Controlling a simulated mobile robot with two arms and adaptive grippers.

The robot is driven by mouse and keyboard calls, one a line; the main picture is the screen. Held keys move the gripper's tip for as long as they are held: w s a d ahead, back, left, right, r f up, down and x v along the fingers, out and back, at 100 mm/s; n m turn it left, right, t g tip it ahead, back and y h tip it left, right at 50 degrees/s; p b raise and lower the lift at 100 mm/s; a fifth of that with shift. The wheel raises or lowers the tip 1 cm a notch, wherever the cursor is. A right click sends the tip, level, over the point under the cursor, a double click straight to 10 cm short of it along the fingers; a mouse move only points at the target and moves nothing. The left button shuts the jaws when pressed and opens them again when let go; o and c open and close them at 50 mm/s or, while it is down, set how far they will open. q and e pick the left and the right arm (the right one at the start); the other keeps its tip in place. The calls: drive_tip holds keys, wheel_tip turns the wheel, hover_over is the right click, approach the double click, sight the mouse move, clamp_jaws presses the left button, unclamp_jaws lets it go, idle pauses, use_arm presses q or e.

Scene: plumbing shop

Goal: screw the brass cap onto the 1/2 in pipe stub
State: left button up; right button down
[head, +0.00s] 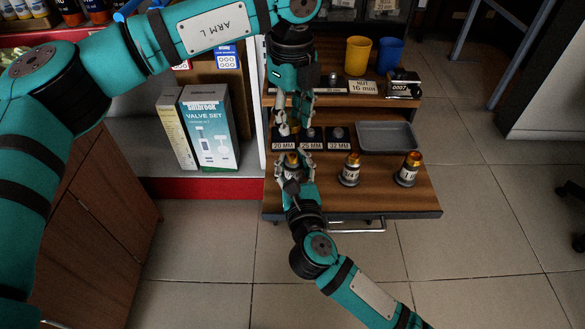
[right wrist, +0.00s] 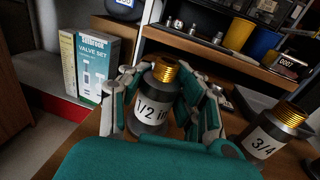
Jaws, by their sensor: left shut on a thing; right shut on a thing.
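The 1/2 in pipe stub (right wrist: 150,107) is a dark fitting with a white label and a bare threaded brass top (right wrist: 165,70). It stands upright on the wooden bench, and in the head view it is partly hidden (head: 292,163). My right gripper (head: 292,182) is shut on it, with fingers on both sides in the right wrist view (right wrist: 158,112). My left gripper (head: 291,126) points down just behind the stub, at the 20 MM label (head: 283,146). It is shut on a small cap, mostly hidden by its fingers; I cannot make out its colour.
The 3/4 stub (head: 350,172) and another stub (head: 407,170) stand to the right. Yellow (head: 358,55) and blue (head: 390,54) cups stand behind.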

use_arm(q)
hover_over(294, 167)
drive_tip(key=w, duration=0.2)
drive_tip(key=f, duration=0.5)
drive_tip(key=shift+s+a, duration=0.15)
drive_tip(key=shift+s, duration=0.05)
drive_tip(key=shift+s+f+n, duration=0.8)
drive_tip(key=shift+f+n, duration=0.1)
drive_tip(key=shift+f, duration=0.95)
drive_tip(key=shift+r, duration=0.1)
idle(0.4)
drive_tip(key=shift+r, duration=0.3)
clamp_jaws()
drive_tip(key=shift+r, duration=0.5)
